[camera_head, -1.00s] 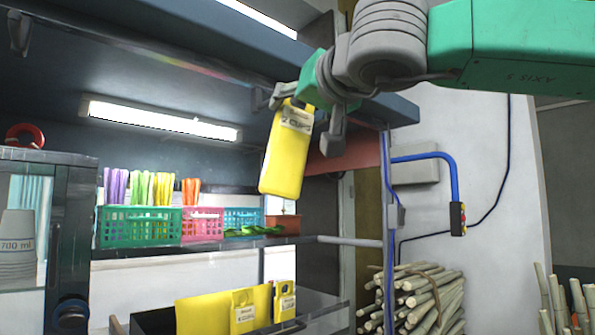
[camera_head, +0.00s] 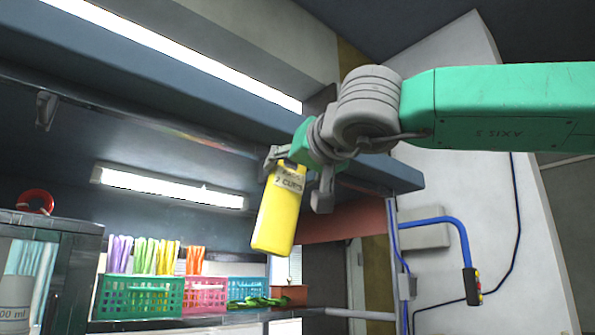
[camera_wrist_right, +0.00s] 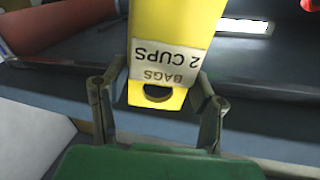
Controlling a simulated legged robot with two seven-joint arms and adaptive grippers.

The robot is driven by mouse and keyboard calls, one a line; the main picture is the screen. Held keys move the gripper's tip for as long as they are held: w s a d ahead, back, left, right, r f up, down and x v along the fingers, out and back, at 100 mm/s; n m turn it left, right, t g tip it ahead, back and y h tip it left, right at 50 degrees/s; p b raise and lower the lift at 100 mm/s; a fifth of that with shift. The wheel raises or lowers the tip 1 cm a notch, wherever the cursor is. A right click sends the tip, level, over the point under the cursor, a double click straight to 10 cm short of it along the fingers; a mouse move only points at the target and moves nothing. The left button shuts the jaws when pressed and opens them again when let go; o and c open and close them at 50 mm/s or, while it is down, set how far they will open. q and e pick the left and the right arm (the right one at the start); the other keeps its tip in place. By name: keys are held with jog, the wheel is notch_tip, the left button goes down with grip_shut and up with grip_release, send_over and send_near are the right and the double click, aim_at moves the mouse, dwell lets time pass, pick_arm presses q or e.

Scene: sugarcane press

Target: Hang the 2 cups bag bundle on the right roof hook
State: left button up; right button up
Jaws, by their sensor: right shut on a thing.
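The 2 cups bag bundle (camera_head: 277,217) is a yellow pack with a white label and hangs from my right gripper (camera_head: 296,178), slightly tilted. In the right wrist view, the bundle (camera_wrist_right: 175,30) shows its "BAGS 2 CUPS" label upside down, and its holed end lies between the fingers of the gripper (camera_wrist_right: 157,98). A small grey roof hook (camera_head: 45,108) hangs under the roof at the left. I cannot make out a right roof hook; the gripper and arm cover part of the roof edge. My left gripper is not in view.
The blue-grey roof edge (camera_head: 385,172) runs close behind my right gripper. Below are green (camera_head: 140,298), pink (camera_head: 204,296) and blue (camera_head: 247,288) baskets on a shelf. A blue pipe with a control box (camera_head: 472,286) stands at right.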

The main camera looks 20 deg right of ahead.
jog(key=shift+w+a+f, duration=0.15)
jog(key=shift+w, duration=1.1)
jog(key=w, duration=0.1)
jog(key=w+a, duration=0.1)
jog(key=w+f, duration=0.1)
jog(key=shift+w+a+p, duration=0.2)
jog(key=shift+a+p, duration=0.05)
jog(key=shift+p, duration=0.1)
